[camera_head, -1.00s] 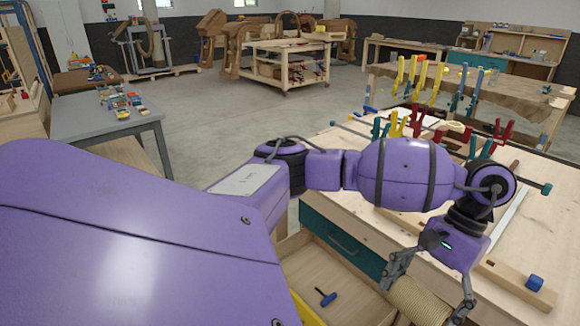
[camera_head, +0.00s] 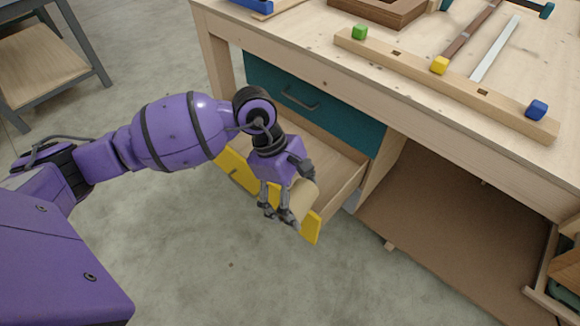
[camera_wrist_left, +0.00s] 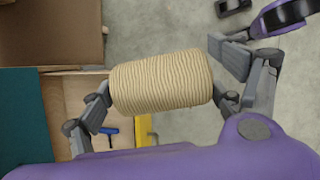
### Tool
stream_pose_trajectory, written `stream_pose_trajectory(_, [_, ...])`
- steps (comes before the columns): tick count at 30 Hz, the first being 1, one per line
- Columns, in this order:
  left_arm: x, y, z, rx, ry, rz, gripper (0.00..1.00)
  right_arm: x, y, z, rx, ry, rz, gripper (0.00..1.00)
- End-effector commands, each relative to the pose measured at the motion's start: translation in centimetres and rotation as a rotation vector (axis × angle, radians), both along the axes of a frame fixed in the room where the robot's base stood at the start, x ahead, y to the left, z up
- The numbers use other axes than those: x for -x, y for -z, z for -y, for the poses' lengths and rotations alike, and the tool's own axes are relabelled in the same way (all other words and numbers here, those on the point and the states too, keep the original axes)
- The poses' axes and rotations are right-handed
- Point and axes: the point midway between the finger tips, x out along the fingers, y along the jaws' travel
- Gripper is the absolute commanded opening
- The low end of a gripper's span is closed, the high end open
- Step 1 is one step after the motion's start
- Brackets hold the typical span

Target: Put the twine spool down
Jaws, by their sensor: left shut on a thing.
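The twine spool (camera_head: 303,197) is a tan, ribbed cylinder. My left gripper (camera_head: 281,212) is shut on it. In the left wrist view the spool (camera_wrist_left: 160,82) lies crosswise with a finger at each end. In the head view the spool appears in front of the open drawer's yellow front (camera_head: 312,228), and my gripper covers part of it. I cannot tell the exact height of the spool above the drawer. My right gripper is not in view.
The open wooden drawer (camera_head: 338,172) sits below a shut teal drawer (camera_head: 290,92) of the workbench (camera_head: 420,105). A blue-handled tool (camera_wrist_left: 112,130) lies in the open drawer. A brown lower shelf (camera_head: 440,225) is at the right. The grey floor (camera_head: 240,270) in front is clear.

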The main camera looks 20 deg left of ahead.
Motion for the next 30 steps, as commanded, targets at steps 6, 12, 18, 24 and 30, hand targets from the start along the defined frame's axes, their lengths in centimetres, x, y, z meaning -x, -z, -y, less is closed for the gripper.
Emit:
stream_pose_trajectory(6, [-4.2, 7.2, 1.6, 0.004, -0.539, -0.005, 0.56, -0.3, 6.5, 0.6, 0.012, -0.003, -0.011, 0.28])
stream_pose_trajectory(12, [-8.2, 11.3, 2.4, 0.002, -0.979, -0.006, 0.56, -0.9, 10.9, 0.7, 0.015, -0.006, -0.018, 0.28])
stream_pose_trajectory(18, [-11.0, 13.6, 2.8, 0.003, -1.278, -0.004, 0.56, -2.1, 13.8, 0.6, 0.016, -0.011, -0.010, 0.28])
stream_pose_trajectory(24, [-12.6, 14.3, 2.2, 0.004, -1.381, -0.001, 0.56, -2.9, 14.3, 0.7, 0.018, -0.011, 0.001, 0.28])
stream_pose_trajectory(30, [-16.0, 16.4, -0.6, 0.002, -1.387, -0.001, 0.56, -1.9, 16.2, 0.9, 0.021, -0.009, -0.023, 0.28])
